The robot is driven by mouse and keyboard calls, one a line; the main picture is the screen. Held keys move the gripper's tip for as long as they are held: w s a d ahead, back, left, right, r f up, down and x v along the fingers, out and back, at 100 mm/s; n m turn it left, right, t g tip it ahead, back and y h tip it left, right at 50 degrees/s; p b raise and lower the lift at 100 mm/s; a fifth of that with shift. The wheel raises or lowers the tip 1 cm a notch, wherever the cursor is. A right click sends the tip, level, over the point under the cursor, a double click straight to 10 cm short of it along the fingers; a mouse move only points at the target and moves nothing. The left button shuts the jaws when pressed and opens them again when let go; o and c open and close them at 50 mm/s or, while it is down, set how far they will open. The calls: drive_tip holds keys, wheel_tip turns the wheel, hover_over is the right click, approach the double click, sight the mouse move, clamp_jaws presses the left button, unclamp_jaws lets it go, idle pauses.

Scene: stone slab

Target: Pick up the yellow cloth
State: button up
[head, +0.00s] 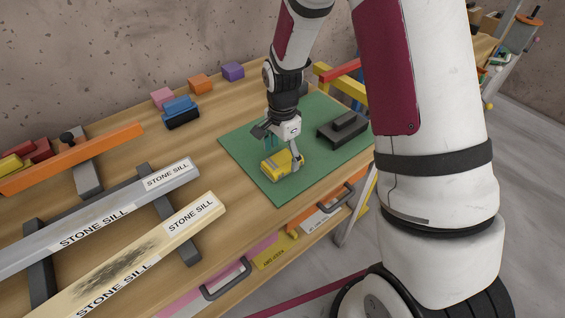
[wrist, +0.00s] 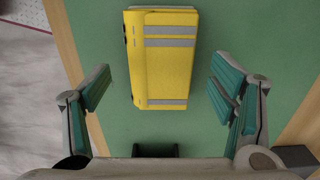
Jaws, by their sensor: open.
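The yellow cloth (head: 282,163) is a folded bundle with grey stripes lying on the green mat (head: 236,150). In the wrist view the cloth (wrist: 162,58) lies ahead of and between the two fingers, with green mat visible on both sides of it. My gripper (head: 283,150) is right at the cloth in the head view, pointing down. In the wrist view my gripper (wrist: 160,88) is open, its teal finger pads wide apart and nothing held between them. The fingers partly cover the cloth in the head view.
A dark grey block-like object (head: 342,131) sits on the mat to the right. Blue and black brushes (head: 180,112) and pink, orange and purple blocks (head: 201,84) lie behind. Two stone sill pieces (head: 110,215) rest on supports at left.

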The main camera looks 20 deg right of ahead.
drive_tip(key=shift+f, duration=0.9)
drive_tip(key=shift+c, duration=0.4)
drive_tip(key=c, duration=1.3)
drive_tip(key=shift+r, duration=0.1)
drive_tip(key=shift+w+r, duration=0.1)
drive_tip(key=shift+r, duration=0.4)
drive_tip(key=r, duration=0.1)
drive_tip(key=s+r, duration=0.1)
drive_tip(key=shift+s+r, duration=0.1)
drive_tip(key=shift+r, duration=0.2)
drive_tip(key=s, duration=0.5)
drive_tip(key=s+r, duration=0.1)
drive_tip(key=s, duration=0.9)
drive_tip(key=shift+r, duration=0.15)
